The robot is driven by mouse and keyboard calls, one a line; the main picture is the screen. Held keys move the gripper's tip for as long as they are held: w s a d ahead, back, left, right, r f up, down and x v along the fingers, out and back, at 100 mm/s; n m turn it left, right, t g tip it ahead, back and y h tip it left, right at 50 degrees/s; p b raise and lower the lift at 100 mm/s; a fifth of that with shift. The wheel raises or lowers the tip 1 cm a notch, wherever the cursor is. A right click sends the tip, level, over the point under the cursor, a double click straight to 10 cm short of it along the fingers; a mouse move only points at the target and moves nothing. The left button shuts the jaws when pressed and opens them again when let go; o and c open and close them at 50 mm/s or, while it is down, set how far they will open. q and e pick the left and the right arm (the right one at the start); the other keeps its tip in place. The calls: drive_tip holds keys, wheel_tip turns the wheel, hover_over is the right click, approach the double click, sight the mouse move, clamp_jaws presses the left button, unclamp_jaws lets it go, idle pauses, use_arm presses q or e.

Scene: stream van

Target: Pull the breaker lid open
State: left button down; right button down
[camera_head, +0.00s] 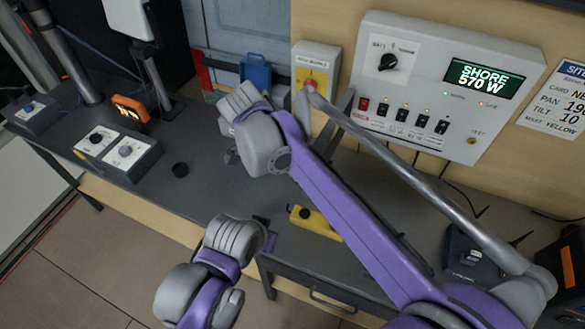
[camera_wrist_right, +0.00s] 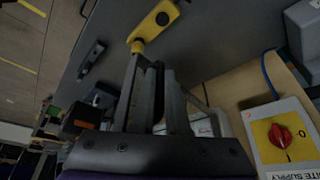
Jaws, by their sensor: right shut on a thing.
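The white power panel (camera_head: 437,87) stands on the wall at the back right in the head view. Its row of black breaker switches (camera_head: 401,115) is in plain sight. I cannot pick out a breaker lid for sure. My right gripper (camera_wrist_right: 153,88) fills the middle of the right wrist view. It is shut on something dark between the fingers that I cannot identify. In the head view its wrist hides the fingers, left of the panel. My left gripper (camera_head: 262,232) is low in the head view, near the desk's front edge. Its fingers are mostly hidden.
The site supply switch (camera_head: 315,71) with its red knob is left of the panel; it also shows in the right wrist view (camera_wrist_right: 283,137). A yellow device (camera_head: 314,221) lies on the dark desk (camera_head: 200,202). Two small knob boxes (camera_head: 119,150) are on the left.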

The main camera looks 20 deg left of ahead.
drive_tip(key=c, duration=0.9)
unclamp_jaws()
drive_tip(key=v, duration=1)
drive_tip(key=shift+a+r+p, duration=0.1)
drive_tip(key=shift+r+p, duration=0.2)
drive_tip(key=shift+r, duration=0.1)
drive_tip(key=shift+s, duration=0.1)
